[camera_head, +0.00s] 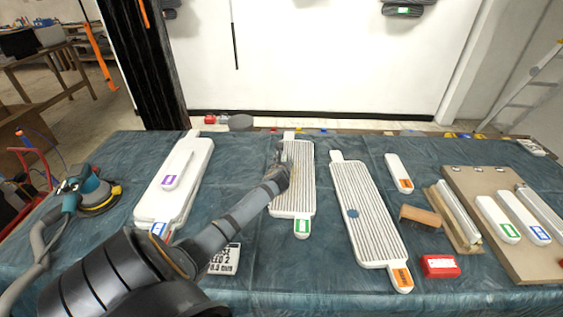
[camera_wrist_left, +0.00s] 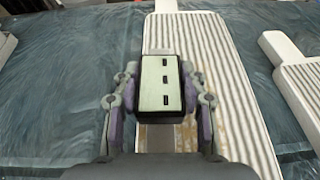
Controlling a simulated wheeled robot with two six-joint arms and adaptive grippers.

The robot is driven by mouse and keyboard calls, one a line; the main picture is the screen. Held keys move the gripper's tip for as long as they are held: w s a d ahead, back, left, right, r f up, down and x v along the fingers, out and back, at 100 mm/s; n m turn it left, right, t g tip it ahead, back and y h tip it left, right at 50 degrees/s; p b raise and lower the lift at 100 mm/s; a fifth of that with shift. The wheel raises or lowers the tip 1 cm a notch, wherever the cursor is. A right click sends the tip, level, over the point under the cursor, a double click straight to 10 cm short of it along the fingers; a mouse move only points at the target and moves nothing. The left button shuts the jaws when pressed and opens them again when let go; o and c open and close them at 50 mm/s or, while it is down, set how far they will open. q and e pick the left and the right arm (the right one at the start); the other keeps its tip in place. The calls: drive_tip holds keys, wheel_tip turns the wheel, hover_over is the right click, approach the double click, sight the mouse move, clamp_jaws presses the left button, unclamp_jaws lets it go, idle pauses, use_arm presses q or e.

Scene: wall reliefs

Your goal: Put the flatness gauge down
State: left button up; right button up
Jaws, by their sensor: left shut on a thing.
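My left gripper (camera_head: 281,168) is over the left edge of the middle ribbed white panel (camera_head: 303,190), which has a green label at its near end. In the left wrist view its fingers are shut on the flatness gauge (camera_wrist_left: 160,84), a small dark box with a pale green face and three dark slots. The ribbed panel (camera_wrist_left: 215,60) lies behind and below the gauge there, with tan patches on its ribs. I cannot tell whether the gauge touches the panel. In the head view the gripper hides most of the gauge. My right gripper is not in view.
A blue cloth (camera_head: 110,150) covers the table. A smooth white panel (camera_head: 150,208) and sander (camera_head: 90,192) are left. Another ribbed panel (camera_head: 375,222), sanding block (camera_head: 420,215), red box (camera_head: 440,266) and board (camera_head: 470,185) are right. A printed card (camera_head: 225,259) lies near my forearm.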

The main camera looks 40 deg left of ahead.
use_arm(q)
drive_tip(key=o, duration=1.3)
drive_tip(key=shift+c, duration=0.2)
drive_tip(key=shift+s+r, duration=0.1)
drive_tip(key=shift+r, duration=0.05)
drive_tip(key=p+v, duration=0.1)
drive_tip(key=v, duration=1.1)
